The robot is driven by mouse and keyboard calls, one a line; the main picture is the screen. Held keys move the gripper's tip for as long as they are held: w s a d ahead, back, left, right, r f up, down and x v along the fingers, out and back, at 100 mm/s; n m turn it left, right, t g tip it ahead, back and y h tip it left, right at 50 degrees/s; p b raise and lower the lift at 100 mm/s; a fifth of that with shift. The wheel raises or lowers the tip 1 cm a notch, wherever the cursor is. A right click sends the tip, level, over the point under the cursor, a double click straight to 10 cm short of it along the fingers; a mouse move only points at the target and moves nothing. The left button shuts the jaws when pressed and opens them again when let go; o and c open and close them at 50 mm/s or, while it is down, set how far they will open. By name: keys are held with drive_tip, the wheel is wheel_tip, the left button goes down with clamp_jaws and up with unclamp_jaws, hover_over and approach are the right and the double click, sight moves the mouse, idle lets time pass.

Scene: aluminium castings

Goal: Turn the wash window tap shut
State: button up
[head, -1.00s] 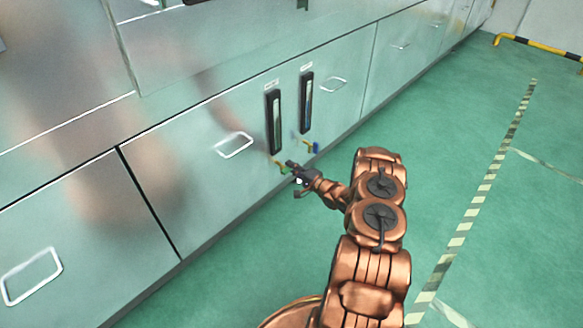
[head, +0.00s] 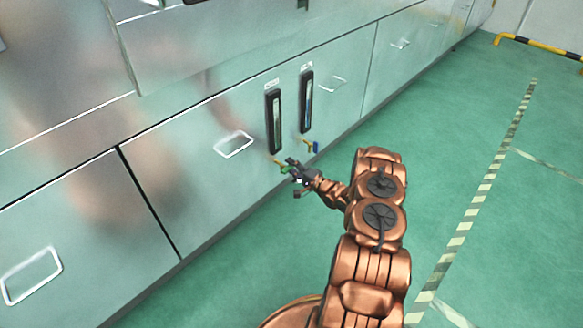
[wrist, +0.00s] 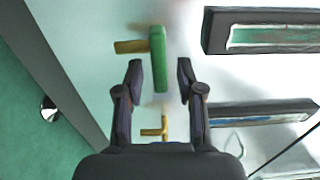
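Two small brass taps sit low on the pale cabinet front, one below each window. The left tap has a green lever (head: 286,169), and its brass stub points left. The right tap has a blue lever (head: 316,147). The labels are too small to read, so I cannot tell which tap is the wash one. My gripper (head: 294,175) is at the left tap. In the wrist view my open gripper (wrist: 159,70) has the green lever (wrist: 158,60) between its fingertips, with gaps on both sides. The other brass tap (wrist: 154,132) shows further down between the fingers.
Two upright dark-framed windows, left (head: 274,122) and right (head: 306,101), stand above the taps. White-outlined handles (head: 234,144) are on the panels. The green floor (head: 470,150) to the right is clear, with a striped line. A yellow-black rail (head: 540,46) is at the far right.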

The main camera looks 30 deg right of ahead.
drive_tip(key=v, duration=1.2)
drive_tip(key=shift+r, duration=0.1)
